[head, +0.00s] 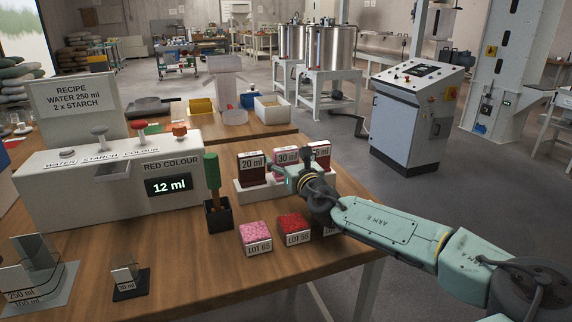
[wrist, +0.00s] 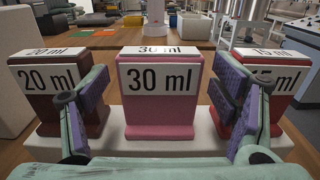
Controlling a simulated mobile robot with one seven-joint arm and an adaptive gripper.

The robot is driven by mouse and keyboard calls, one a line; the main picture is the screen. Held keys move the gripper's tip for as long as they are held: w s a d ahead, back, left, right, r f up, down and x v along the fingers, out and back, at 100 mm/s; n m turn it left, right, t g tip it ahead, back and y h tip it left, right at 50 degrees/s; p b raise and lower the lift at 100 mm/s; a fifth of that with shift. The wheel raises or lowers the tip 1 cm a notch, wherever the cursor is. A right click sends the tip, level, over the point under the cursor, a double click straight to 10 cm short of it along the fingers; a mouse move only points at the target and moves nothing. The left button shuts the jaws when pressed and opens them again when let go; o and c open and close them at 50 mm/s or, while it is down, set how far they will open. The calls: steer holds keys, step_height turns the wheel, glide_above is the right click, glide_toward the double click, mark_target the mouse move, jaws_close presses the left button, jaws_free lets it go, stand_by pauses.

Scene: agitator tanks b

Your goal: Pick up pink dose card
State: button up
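The pink dose card (wrist: 160,119), marked 30 ml, stands upright in the middle of a white holder (wrist: 48,142). In the head view the card (head: 287,155) is partly hidden by my gripper (head: 284,173). In the wrist view my gripper (wrist: 160,96) is open, with one purple-padded finger on each side of the pink card. A gap shows between each finger and the card. A dark red 20 ml card (wrist: 38,110) stands to its left. A red 15 ml card (wrist: 281,88) stands to its right, partly hidden by the right finger.
A green-handled tool (head: 212,172) stands in a black holder left of the cards. Blocks marked LOT (head: 256,236) sit in front. A dispenser (head: 100,185) reading 12 ml stands at left. The table's right edge is close to the cards.

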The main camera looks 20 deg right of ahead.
steer(key=c, duration=1.1)
steer(key=shift+r, duration=0.1)
